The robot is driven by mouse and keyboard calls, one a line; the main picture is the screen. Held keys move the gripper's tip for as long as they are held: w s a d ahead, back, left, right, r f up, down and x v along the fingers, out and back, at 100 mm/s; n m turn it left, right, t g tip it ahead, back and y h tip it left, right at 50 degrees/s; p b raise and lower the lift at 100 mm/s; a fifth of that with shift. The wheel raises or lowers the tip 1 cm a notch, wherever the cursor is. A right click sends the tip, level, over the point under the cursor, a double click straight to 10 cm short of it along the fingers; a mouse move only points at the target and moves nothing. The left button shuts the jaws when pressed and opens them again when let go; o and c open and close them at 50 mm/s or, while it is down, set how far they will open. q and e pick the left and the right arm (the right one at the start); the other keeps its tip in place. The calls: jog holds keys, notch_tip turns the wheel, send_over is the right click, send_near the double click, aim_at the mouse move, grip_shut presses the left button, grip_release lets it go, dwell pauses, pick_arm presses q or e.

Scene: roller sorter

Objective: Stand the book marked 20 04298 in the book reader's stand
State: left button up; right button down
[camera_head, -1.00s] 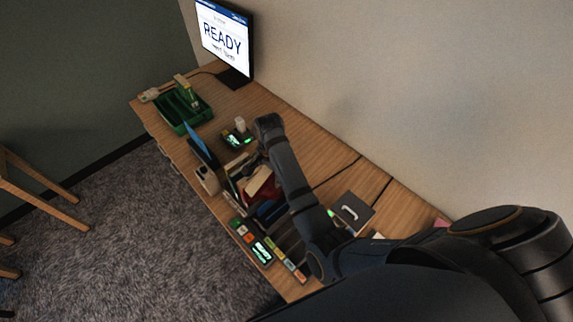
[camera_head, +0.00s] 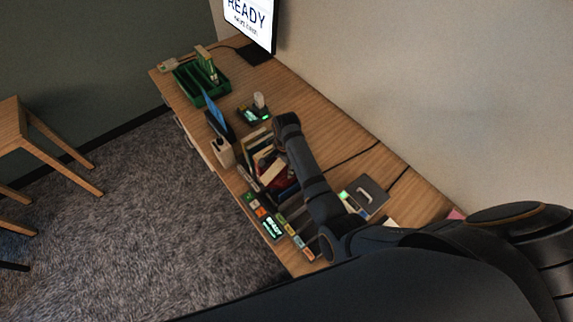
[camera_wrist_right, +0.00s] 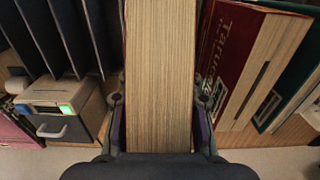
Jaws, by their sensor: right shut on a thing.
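My right gripper (camera_wrist_right: 160,125) is shut on a thick book (camera_wrist_right: 160,70), one finger on each side. The book's pale page edges face the right wrist camera, and its marking is hidden. In the head view my right arm (camera_head: 310,175) reaches over the desk to a row of books, and its gripper is mostly hidden behind the wrist. A red book (camera_wrist_right: 228,60) stands just right of the held book in the wrist view. Dark upright dividers (camera_wrist_right: 58,35) stand to its left. I cannot tell which unit is the book reader's stand. My left gripper is not in view.
A grey box with a handle and green light (camera_wrist_right: 60,110) sits beside the dividers. The desk (camera_head: 325,130) also holds a green tray (camera_head: 190,90), a small lit device (camera_head: 252,115) and a READY monitor (camera_head: 250,15). A chair (camera_head: 50,140) stands at the left.

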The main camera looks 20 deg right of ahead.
jog(key=shift+w+d+f, duration=0.1)
jog(key=shift+d+f, duration=0.05)
dwell(0.4)
jog(key=shift+f, duration=0.55)
jog(key=c, duration=0.8)
grip_release()
notch_tip(320, 180, up, 12)
jog(key=shift+r, duration=0.1)
